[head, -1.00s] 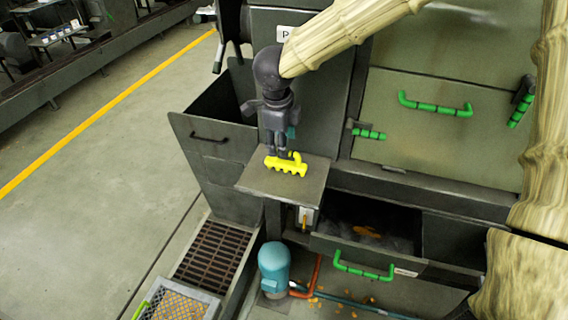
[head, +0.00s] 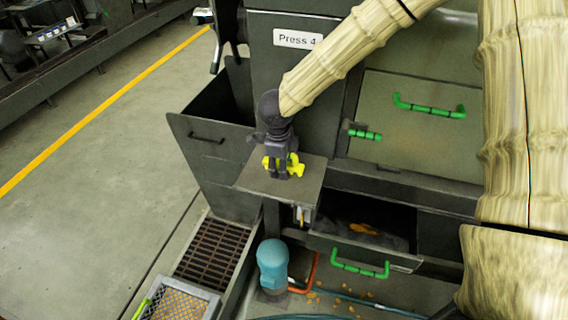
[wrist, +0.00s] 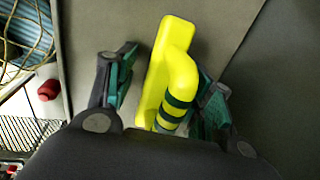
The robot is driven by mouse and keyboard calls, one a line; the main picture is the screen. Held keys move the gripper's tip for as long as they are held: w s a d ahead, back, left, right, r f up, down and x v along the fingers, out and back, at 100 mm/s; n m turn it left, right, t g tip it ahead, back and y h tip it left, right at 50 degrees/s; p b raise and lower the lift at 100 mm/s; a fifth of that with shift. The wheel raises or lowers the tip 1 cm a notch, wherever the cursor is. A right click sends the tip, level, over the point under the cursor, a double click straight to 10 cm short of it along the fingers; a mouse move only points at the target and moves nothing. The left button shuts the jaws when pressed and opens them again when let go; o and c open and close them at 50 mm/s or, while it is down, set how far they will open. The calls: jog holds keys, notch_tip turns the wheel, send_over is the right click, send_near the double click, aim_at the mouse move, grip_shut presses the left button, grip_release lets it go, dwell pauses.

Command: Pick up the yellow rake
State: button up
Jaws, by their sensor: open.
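The yellow rake (head: 295,169) lies on a small grey shelf (head: 254,180) that juts out from the press. My gripper (head: 279,172) points down over it and hides its middle in the head view. In the wrist view, the rake (wrist: 163,72) has a bent handle with dark green bands. It lies between the two open, green-padded fingers of my gripper (wrist: 160,92). The right finger is very close to the banded handle; I cannot tell if it touches. A gap shows on the left side. The rake's lower end is hidden by the gripper body.
An open bin (head: 208,150) stands left of the shelf. Below right is an open drawer with a green handle (head: 360,268). A blue motor (head: 272,262) stands under the shelf. The press panel with green handles rises behind. The floor at left is clear.

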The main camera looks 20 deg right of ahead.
grip_shut()
jog(key=shift+r, duration=0.15)
dwell(0.4)
jog(key=shift+r+b, duration=0.35)
jog(key=shift+r, duration=0.2)
notch_tip(320, 180, up, 2)
jog(key=shift+r+b, duration=0.1)
jog(key=shift+b, duration=0.25)
jog(key=s+a+b, duration=0.2)
jog(key=s, duration=0.5)
jog(key=s+a+r+b, duration=0.1)
jog(key=s+a+b, duration=0.1)
jog(key=s, duration=0.6)
jog(key=shift+s+a+r, duration=0.2)
jog(key=shift+s+a, duration=0.05)
